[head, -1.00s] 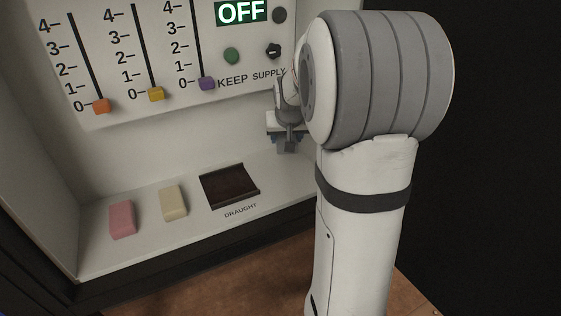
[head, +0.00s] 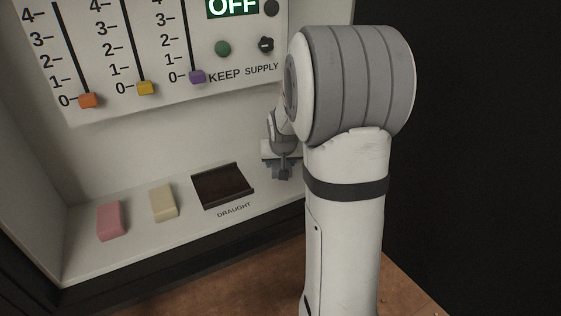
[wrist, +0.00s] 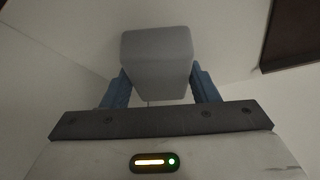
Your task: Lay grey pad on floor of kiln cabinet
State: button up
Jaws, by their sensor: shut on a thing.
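The grey pad (wrist: 157,62) is a rounded block held between the blue fingers of my gripper (wrist: 160,88) in the wrist view. In the head view my gripper (head: 283,170) points down inside the kiln cabinet, just right of the dark draught plate, close above the cabinet floor (head: 150,244). The grey pad (head: 284,174) shows only small there. I cannot tell whether its underside touches the floor. The upper part of my arm covers the right end of the floor.
A pink pad (head: 111,221) and a cream pad (head: 163,203) lie on the floor to the left. The dark draught plate (head: 222,186) is between them and my gripper. The control panel (head: 160,62) with sliders and an OFF sign (head: 232,7) is above.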

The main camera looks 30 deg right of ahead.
jog(key=o, duration=1)
jog(key=shift+r, duration=0.15)
jog(key=p+v, duration=0.4)
jog(key=v, duration=0.8)
jog(key=s+a+f+n+g, duration=0.1)
jog(key=s+a, duration=0.3)
jog(key=s, duration=0.2)
jog(key=s+a+f+n+g+y, duration=0.1)
jog(key=s+a+g, duration=0.1)
jog(key=s+a, duration=0.3)
jog(key=s+a+f+n+g+y, duration=0.1)
jog(key=s+a+f+n, duration=0.1)
jog(key=s+a, duration=0.3)
jog(key=shift+s+a, duration=0.15)
jog(key=shift+s, duration=0.9)
jog(key=shift+s+a, duration=0.1)
jog(key=shift+s, duration=0.95)
